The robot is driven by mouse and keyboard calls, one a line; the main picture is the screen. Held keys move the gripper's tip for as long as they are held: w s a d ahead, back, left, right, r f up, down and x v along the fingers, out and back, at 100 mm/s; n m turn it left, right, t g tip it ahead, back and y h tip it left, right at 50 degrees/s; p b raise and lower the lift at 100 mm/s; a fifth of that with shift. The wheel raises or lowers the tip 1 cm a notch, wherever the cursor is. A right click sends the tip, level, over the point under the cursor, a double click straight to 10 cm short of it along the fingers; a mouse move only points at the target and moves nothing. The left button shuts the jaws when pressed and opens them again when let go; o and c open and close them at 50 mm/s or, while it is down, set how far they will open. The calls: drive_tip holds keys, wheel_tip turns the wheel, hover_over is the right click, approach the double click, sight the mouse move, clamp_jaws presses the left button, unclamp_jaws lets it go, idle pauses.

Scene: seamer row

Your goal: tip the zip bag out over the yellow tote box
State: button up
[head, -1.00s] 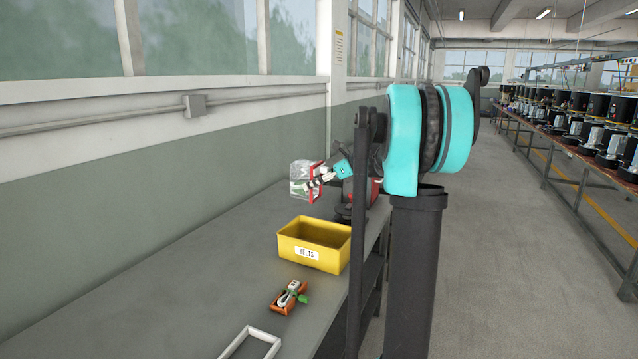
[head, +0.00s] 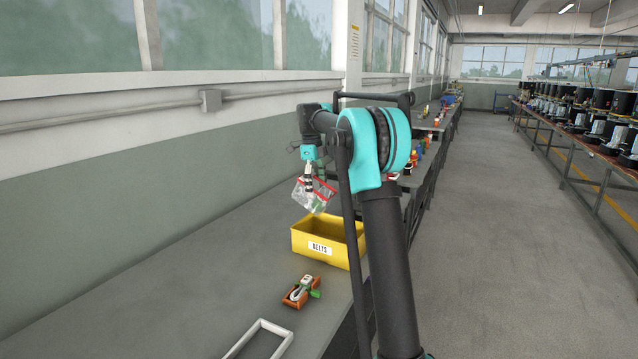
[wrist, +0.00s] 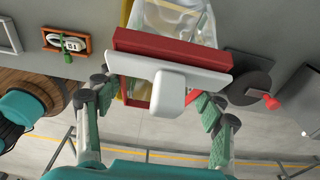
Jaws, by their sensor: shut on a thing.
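The zip bag (head: 308,199) is clear, with a red strip and pale and greenish contents. It hangs tilted from my gripper (head: 310,182), just above the back left part of the yellow tote box (head: 325,262). In the wrist view the bag's clear film (wrist: 178,18) lies beyond the red strip (wrist: 170,50) and a white T-shaped grip piece (wrist: 170,88). My gripper's fingers (wrist: 155,112) stand on either side of that piece, shut on the bag. The tote is labelled BELTS and stands open on the grey bench; its floor is hidden.
A small orange tray (head: 292,301) with a white and green item sits in front of the tote. A white frame (head: 262,322) lies nearer. Several coloured items stand along the bench further back, behind my arm. The bench's left side is clear.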

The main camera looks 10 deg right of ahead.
drive_tip(key=f+g+h, duration=0.2)
drive_tip(key=g+h, duration=0.1)
drive_tip(key=h, duration=0.1)
drive_tip(key=shift+w+a+f, duration=0.2)
drive_tip(key=shift+a+f, duration=0.05)
drive_tip(key=shift+f, duration=0.15)
drive_tip(key=shift+s+f, duration=0.1)
idle(0.4)
